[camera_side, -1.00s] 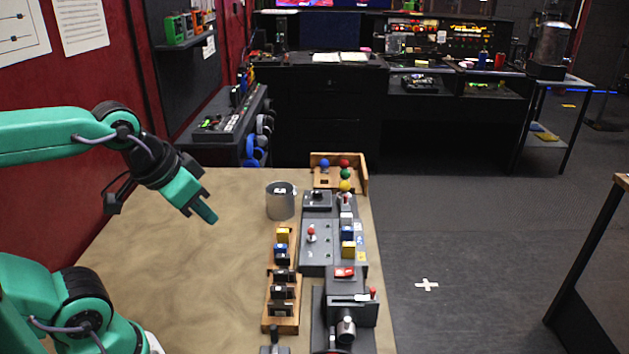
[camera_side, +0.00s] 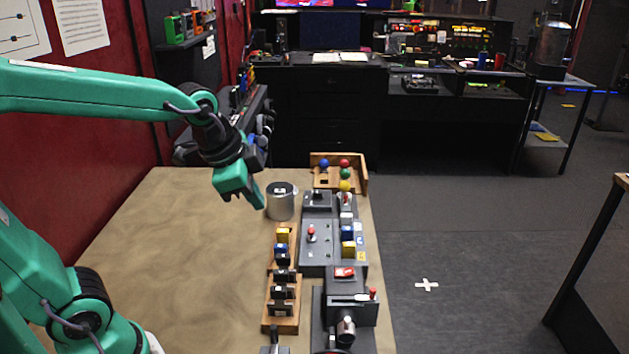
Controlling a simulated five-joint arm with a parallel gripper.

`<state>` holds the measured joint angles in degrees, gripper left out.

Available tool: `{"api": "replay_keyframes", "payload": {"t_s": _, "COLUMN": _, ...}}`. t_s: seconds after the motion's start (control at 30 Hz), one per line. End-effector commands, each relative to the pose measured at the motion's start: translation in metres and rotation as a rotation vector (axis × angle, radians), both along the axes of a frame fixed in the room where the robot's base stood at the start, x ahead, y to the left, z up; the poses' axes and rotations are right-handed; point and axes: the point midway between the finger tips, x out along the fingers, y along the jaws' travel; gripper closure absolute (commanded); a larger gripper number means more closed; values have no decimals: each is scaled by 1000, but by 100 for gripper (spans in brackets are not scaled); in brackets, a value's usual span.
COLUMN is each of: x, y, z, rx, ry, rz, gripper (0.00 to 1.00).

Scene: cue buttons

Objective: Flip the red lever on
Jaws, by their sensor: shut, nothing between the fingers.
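A small lever with a red knob (camera_side: 311,233) stands on a grey panel (camera_side: 318,258) at the right part of the table. Another small red-topped piece (camera_side: 373,293) sticks up at the side of a dark box nearer the camera. I cannot tell from this view which way either one is set. My gripper (camera_side: 258,202) is shut and empty, pointing down to the right. It hangs in the air left of the grey metal cup, up and left of the red-knobbed lever and apart from it.
The grey metal cup (camera_side: 280,203) stands between my gripper and the panel. Wooden racks (camera_side: 282,322) with small blocks line the panel's left side. A wooden tray (camera_side: 323,159) with coloured balls sits at the far end. The table's left part (camera_side: 170,250) is clear.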

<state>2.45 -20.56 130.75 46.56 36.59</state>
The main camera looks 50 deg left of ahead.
Motion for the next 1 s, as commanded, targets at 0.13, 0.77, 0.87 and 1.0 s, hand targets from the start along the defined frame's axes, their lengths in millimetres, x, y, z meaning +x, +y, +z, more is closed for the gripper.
{"api": "replay_keyframes", "payload": {"t_s": 0.13, "x": 22, "y": -4, "z": -8, "rx": 54, "ry": 21, "rz": -136, "gripper": 100}}
{"api": "replay_keyframes", "payload": {"t_s": 0.77, "x": 106, "y": -25, "z": -62, "rx": 256, "ry": 79, "rz": -720, "gripper": 100}}
{"api": "replay_keyframes", "payload": {"t_s": 0.87, "x": 114, "y": -28, "z": -70, "rx": 277, "ry": 84, "rz": -790, "gripper": 100}}
{"api": "replay_keyframes", "payload": {"t_s": 1.0, "x": 122, "y": -30, "z": -79, "rx": 297, "ry": 89, "rz": -855, "gripper": 100}}
